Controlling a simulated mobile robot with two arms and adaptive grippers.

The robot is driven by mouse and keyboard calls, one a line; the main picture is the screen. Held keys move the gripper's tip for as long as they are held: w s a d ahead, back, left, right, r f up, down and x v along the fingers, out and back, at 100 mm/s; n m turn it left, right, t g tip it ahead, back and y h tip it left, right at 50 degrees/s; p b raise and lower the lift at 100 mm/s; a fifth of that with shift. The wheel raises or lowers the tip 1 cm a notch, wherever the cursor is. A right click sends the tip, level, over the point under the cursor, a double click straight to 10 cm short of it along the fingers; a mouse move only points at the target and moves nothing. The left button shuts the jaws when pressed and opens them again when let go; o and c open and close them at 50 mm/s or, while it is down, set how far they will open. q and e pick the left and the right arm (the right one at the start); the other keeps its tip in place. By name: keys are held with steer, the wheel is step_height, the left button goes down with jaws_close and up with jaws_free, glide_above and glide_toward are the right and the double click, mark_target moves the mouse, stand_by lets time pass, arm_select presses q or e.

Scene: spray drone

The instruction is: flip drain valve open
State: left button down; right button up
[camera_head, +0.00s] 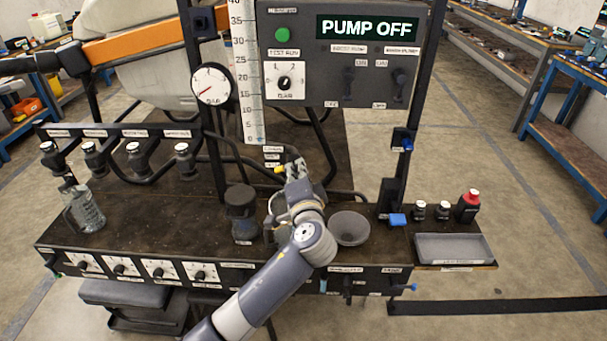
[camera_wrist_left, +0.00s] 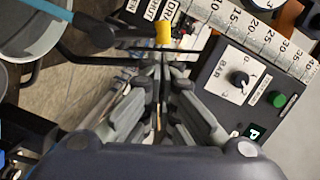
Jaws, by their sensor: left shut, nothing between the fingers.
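A small yellow piece (camera_head: 279,169), which looks like the drain valve's handle, shows below the foot of the white scale. In the left wrist view the yellow handle (camera_wrist_left: 163,33) stands beyond my fingertips, next to a label that begins "DRA". My left gripper (camera_head: 294,166) reaches up from the front of the bench, just right of the yellow handle. In the left wrist view my left gripper (camera_wrist_left: 160,75) is shut and empty, with its tips close to the handle. I cannot tell whether they touch it. The valve body is partly hidden. My right gripper is not in view.
A control panel (camera_head: 345,90) reading "PUMP OFF" stands above the bench, beside the white scale (camera_head: 245,75) and a gauge (camera_head: 211,84). A grey funnel (camera_head: 349,229) and a black-capped container (camera_head: 241,205) flank my left arm. A tray (camera_head: 453,248) lies at the right.

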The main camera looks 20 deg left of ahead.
mark_target(279, 171)
arm_select(q)
steer(key=a+n, duration=0.1)
steer(key=n, duration=0.1)
steer(key=s+a+n+h, duration=0.1)
steer(key=a+n, duration=0.2)
steer(key=shift+s+f+n+g+h, duration=0.1)
steer(key=shift+s+n+g+h, duration=0.05)
steer(key=shift+n+g+h, duration=0.15)
steer(key=shift+s+a+f+n+h+p, duration=0.1)
steer(key=shift+a+f+n+h+p, duration=0.15)
steer(key=shift+a+n, duration=0.35)
steer(key=shift+s+a+f+n+h+p, duration=0.15)
steer(key=shift+a+f+n+h+p, duration=0.2)
steer(key=shift+n, duration=0.6)
steer(key=shift+s+a+f+n+h+p, duration=0.1)
steer(key=shift+a+f+n, duration=0.25)
steer(key=shift+n, duration=0.4)
